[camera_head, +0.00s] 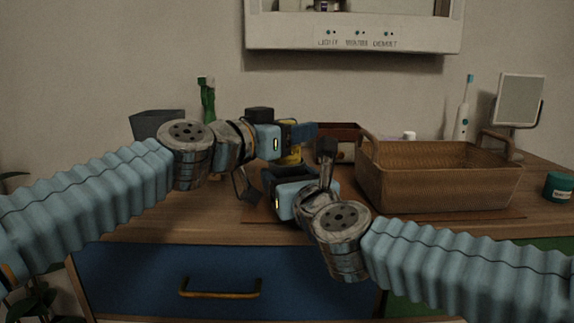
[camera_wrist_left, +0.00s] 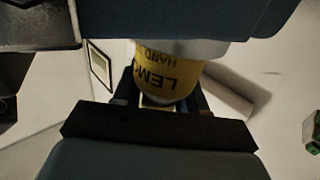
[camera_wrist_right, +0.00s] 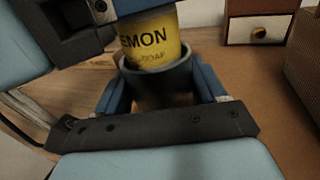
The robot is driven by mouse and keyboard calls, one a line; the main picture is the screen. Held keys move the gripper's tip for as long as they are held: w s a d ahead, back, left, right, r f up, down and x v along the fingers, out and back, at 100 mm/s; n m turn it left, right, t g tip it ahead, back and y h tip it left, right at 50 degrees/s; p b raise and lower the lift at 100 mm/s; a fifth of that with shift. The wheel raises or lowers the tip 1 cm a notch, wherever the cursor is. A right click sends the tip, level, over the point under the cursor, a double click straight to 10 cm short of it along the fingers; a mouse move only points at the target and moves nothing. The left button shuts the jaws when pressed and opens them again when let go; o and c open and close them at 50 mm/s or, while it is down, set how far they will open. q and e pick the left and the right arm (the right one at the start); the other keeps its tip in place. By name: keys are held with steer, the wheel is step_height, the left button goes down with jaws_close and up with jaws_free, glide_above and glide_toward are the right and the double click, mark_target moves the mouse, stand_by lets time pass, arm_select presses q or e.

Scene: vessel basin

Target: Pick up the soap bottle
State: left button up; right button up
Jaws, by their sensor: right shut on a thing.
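The soap bottle (camera_head: 293,156) is yellow with black lettering and is mostly hidden behind my grippers in the head view. In the right wrist view its yellow label (camera_wrist_right: 150,45) sits above a dark grey lower part. My right gripper (camera_wrist_right: 158,92) is shut on that lower part, its blue fingers on either side. My left gripper (camera_head: 306,131) is higher, close to the bottle's upper part. In the left wrist view its dark fingers stand apart, with the upside-down label (camera_wrist_left: 168,75) in line with the gap. The bottle's underside is hidden.
A wicker basket (camera_head: 435,190) stands right of the grippers on the wooden counter. Behind are a small drawer box (camera_head: 345,150), a green spray bottle (camera_head: 207,100) and a grey container (camera_head: 150,122). An electric toothbrush (camera_head: 464,115), mirror (camera_head: 520,103) and teal jar (camera_head: 558,187) stand at right.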

arm_select(q)
jaws_close()
steer(key=shift+f, duration=0.1)
step_height(320, 180, up, 10)
stand_by(0.6)
arm_select(e)
steer(key=o, duration=1.2)
steer(key=shift+c, duration=0.2)
steer(key=v, duration=1.2)
